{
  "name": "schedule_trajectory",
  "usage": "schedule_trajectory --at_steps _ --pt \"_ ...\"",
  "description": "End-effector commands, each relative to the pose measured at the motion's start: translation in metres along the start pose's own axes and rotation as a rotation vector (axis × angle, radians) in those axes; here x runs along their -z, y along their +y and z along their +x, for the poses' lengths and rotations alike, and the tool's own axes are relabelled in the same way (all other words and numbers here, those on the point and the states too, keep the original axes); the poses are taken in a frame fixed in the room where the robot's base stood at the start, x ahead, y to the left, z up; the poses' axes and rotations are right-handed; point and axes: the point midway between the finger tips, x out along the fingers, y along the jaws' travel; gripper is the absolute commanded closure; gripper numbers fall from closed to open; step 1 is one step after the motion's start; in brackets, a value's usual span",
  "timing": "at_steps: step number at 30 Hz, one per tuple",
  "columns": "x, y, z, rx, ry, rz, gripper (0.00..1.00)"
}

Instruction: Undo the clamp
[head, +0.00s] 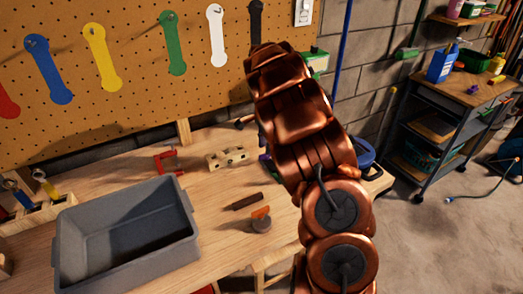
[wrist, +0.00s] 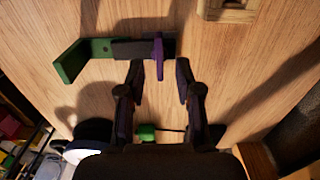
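In the wrist view, a clamp with a green L-shaped jaw (wrist: 85,58), a dark bar (wrist: 130,49) and a purple handle (wrist: 159,55) lies over the wooden bench top. My gripper (wrist: 158,76) is open, its two dark fingers apart on either side of the handle's lower end. I cannot tell whether either finger touches it. In the head view my arm hides the gripper and most of this clamp; a small purple and green bit (head: 265,159) shows beside the arm. A red clamp-like piece (head: 168,160) lies farther left on the bench.
A grey bin (head: 187,228) stands at the front left of the bench. A pegboard (head: 130,70) rises behind.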

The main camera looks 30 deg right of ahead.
Motion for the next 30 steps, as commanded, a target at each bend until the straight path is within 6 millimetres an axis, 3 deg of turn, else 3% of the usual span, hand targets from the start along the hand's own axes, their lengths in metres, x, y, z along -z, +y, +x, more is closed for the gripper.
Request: schedule_trajectory --at_steps 7,16,26,30 --pt "-0.001 0.0 0.027 0.0 0.001 -0.002 0.66" --pt "-0.002 -0.001 0.033 0.001 0.001 -0.004 0.66" --pt "-0.003 -0.001 0.033 0.001 0.001 -0.005 1.0" --pt "-0.003 -0.001 0.033 0.001 0.0 -0.005 1.0"
